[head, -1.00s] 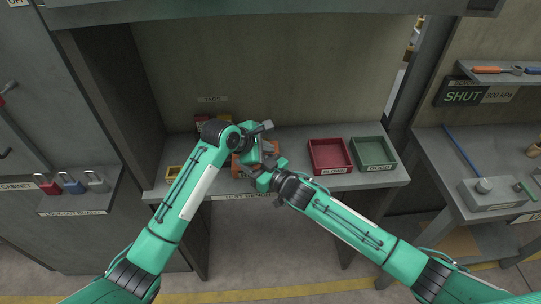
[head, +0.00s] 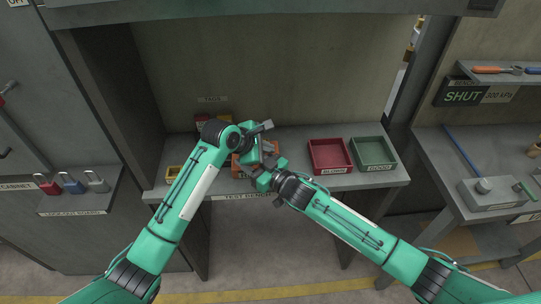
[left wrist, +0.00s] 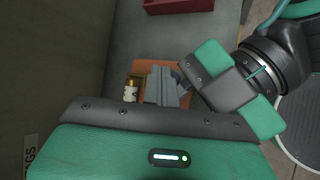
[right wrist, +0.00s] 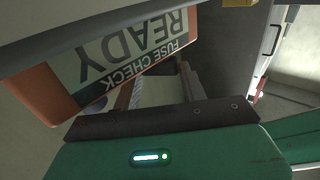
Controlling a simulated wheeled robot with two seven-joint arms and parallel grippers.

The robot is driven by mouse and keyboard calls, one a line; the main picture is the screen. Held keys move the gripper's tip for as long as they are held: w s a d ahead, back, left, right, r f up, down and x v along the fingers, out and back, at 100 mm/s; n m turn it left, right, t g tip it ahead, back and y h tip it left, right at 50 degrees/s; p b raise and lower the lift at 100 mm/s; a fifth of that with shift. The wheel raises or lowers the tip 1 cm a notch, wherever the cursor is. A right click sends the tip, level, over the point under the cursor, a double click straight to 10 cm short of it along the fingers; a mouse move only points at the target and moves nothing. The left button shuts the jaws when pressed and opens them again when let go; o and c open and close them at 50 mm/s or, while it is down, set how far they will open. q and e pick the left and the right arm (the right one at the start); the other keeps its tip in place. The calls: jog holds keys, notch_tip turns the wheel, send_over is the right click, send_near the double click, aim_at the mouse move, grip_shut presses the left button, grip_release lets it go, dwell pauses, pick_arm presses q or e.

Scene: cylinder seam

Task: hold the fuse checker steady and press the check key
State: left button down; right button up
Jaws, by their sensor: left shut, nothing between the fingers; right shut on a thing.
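The fuse checker (head: 238,170) is an orange box on the test bench, mostly hidden behind my grippers in the head view. Its orange top also shows in the left wrist view (left wrist: 155,67). In the right wrist view its display (right wrist: 130,55) reads FUSE CHECK READY, upside down. My right gripper (head: 262,172) is shut on the checker at its right side. My left gripper (head: 266,152) is shut and empty, close over the checker. The check key is hidden, and I cannot tell whether the left fingertips touch it. A fuse with a white label (left wrist: 130,92) stands at the checker.
A red tray (head: 330,170) and a green tray (head: 374,168), labelled GOOD, stand on the bench (head: 300,150) to the right. Padlocks (head: 72,187) sit on a shelf further left. My two arms nearly meet over the checker.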

pick_arm(q)
jog(key=shift+f, duration=0.15)
dwell(0.4)
jog(key=shift+f, duration=0.3)
jog(key=shift+s+a+f, duration=0.1)
jog(key=shift+a+f, duration=0.05)
jog(key=shift+f, duration=0.45)
jog(key=shift+s+a+f, duration=0.1)
jog(key=shift+f, duration=0.45)
dwell(0.8)
jog(key=shift+r, duration=0.1)
jog(key=shift+w+r, duration=0.25)
jog(key=shift+r, duration=0.5)
jog(key=shift+d+r, duration=0.2)
jog(key=shift+r, duration=2.55)
